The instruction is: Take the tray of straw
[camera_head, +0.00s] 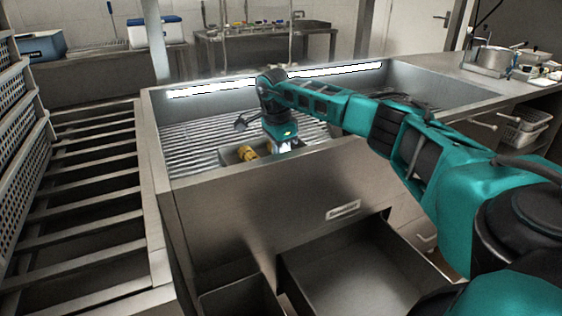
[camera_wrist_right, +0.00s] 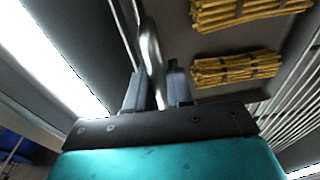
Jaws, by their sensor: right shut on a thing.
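The grey tray (camera_head: 228,156) sits on the ribbed floor of the steel sink, against its front wall. Yellow straw bundles (camera_head: 247,152) lie in it, partly hidden by my right gripper. In the right wrist view two tied straw bundles (camera_wrist_right: 237,68) lie on the tray's grey surface (camera_wrist_right: 178,42). My right gripper (camera_head: 284,147) reaches down over the tray's right part. In the right wrist view its fingers (camera_wrist_right: 156,85) are shut on a shiny curved metal handle (camera_wrist_right: 150,45) at the tray's edge. My left gripper is out of view.
The steel sink's front wall (camera_head: 270,205) stands close before the tray. Open drawers (camera_head: 350,270) are below it. A slatted rack (camera_head: 90,190) and perforated baskets (camera_head: 15,150) are at the left. A counter with a pot (camera_head: 492,58) is at the right. The sink's left floor is clear.

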